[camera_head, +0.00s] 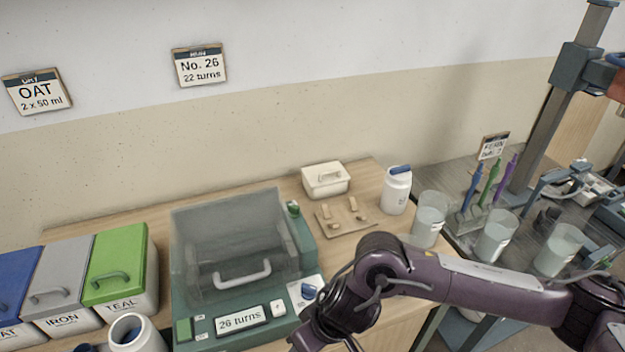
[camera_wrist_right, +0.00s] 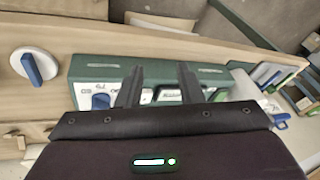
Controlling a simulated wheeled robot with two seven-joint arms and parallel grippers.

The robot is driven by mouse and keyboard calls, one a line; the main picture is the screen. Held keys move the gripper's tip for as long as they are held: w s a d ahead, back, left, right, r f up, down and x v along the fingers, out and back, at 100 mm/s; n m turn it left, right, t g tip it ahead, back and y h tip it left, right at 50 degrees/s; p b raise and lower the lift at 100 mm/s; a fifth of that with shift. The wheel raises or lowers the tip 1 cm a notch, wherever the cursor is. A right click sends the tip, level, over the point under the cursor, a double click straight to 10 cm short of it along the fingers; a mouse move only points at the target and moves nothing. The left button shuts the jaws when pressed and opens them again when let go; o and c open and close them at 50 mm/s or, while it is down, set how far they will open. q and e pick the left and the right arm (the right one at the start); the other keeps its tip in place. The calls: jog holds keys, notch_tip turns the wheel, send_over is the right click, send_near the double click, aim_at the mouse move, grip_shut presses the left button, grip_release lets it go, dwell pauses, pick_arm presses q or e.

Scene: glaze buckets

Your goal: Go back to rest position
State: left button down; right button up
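My right arm reaches in from the right in the head view and bends down in front of the green machine (camera_head: 240,322). Its fingertips are not clearly visible there. In the right wrist view my right gripper (camera_wrist_right: 160,87) has its two fingers apart with nothing held between them. The green machine (camera_wrist_right: 215,72) lies beyond the fingers, with a blue knob (camera_wrist_right: 100,101) on a white panel just left of them. My left gripper is not in view.
Blue, grey and green-lidded bins (camera_head: 115,270) stand at left. A white jar with a blue cap (camera_head: 397,190), a white lidded box (camera_head: 326,180) and a small wooden board (camera_head: 345,217) stand behind my right arm.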

jog(key=s+a+r+n+t+y, duration=0.15)
jog(key=a+r+y, duration=0.3)
jog(key=a, duration=0.55)
jog(key=w+r+m+t, duration=0.2)
jog(key=w+r+t, duration=0.1)
jog(key=r+t, duration=0.3)
jog(key=w+d+f+m+h, duration=0.1)
jog(key=d+m+h, duration=0.15)
jog(key=d, duration=0.65)
jog(key=w+d+f+m+h, duration=0.1)
jog(key=d+f+m+h, duration=0.15)
jog(key=d, duration=0.55)
jog(key=s+d+f+g+h, duration=0.2)
jog(key=s+d+f+g, duration=0.1)
jog(key=s+d, duration=0.3)
jog(key=s+d+f+g+h, duration=0.1)
jog(key=s+d+f+g, duration=0.2)
jog(key=d, duration=0.5)
notch_tip(320, 180, down, 30)
jog(key=s, duration=0.2)
jog(key=s+d+f+g, duration=0.1)
jog(key=s+d+f, duration=0.2)
jog(key=s+f, duration=1.5)
jog(key=shift+s+f+b, duration=0.35)
jog(key=shift+s, duration=0.35)
jog(key=shift+g+h, duration=0.25)
